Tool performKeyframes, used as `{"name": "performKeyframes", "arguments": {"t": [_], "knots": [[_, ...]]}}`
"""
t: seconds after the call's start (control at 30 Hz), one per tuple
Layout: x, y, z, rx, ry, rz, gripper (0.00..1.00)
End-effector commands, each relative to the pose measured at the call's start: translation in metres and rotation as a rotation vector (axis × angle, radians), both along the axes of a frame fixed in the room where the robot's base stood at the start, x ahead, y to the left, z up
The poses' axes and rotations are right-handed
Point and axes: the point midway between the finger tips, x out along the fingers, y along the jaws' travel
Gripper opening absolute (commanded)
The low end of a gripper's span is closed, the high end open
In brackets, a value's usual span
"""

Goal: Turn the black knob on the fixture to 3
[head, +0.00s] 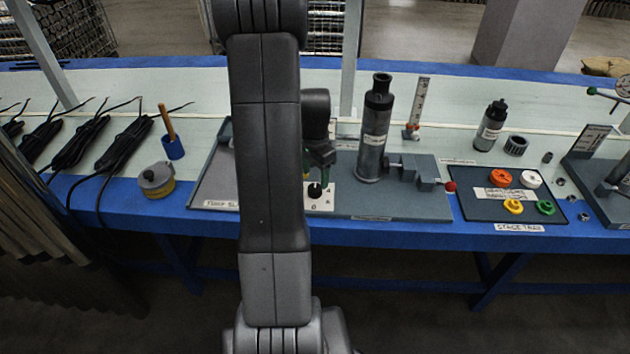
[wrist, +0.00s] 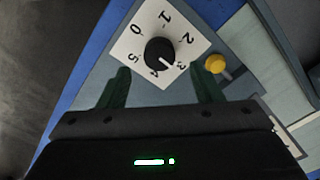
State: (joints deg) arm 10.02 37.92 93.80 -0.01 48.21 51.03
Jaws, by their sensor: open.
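The black knob (wrist: 159,51) sits on a white dial plate (wrist: 146,43) with printed numbers, seen in the wrist view. Its white pointer mark faces the lower right of that view, close to the 3. In the head view the knob (head: 315,190) shows on the fixture's base, just right of my arm. My gripper (wrist: 160,70) is open, with one green finger to each side below the knob in the wrist view. Both fingers look apart from the knob. In the head view my gripper (head: 322,168) is just above the knob, partly hidden by my arm.
A yellow round knob (wrist: 215,63) stands close to the right finger. On the fixture, a tall dark cylinder (head: 374,130) rises right of the black knob. A tray of coloured parts (head: 470,210) lies further right. Black cables (head: 80,140) lie at the left.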

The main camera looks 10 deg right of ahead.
Motion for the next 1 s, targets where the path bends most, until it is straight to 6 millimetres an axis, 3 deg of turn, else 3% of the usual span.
{"name": "performKeyframes", "arguments": {"t": [0.03, 0.2, 0.4, 0.63, 1.0], "knots": [[0.001, 0.0, 0.016, -0.001, -0.005, 0.0, 0.59], [0.001, 0.0, 0.054, -0.001, -0.005, 0.0, 0.59], [0.0, 0.0, 0.083, -0.001, -0.003, 0.0, 0.59], [0.0, 0.0, 0.093, 0.0, 0.0, 0.0, 0.59], [0.0, 0.0, 0.087, 0.0, 0.001, 0.0, 0.59]]}}
